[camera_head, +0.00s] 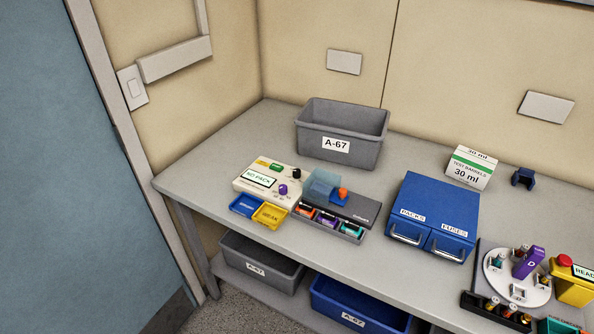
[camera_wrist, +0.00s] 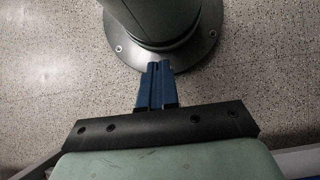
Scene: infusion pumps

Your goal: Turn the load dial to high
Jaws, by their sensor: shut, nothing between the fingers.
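A cream panel (camera_head: 248,187) with a "NO PACK" display (camera_head: 258,178) sits toward the left end of the bench in the head view. It carries a black knob (camera_head: 296,173), a purple knob (camera_head: 283,189) with small marks below it, a green button (camera_head: 277,167) and a yellow label. The lettering by the knobs is too small to read, so I cannot tell which one is the load dial or its setting. My gripper (camera_wrist: 157,68) shows only in the wrist view. Its blue fingers are together and empty, above the speckled floor, away from the panel.
Blue and yellow trays (camera_head: 269,215) stand before the panel. Right of it is a grey unit (camera_head: 352,207) with a raised bluish cover and coloured parts. A grey "A-67" bin (camera_head: 341,130) stands behind. A blue drawer cabinet (camera_head: 433,213), white box (camera_head: 468,167) and round holder (camera_head: 517,291) lie farther right.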

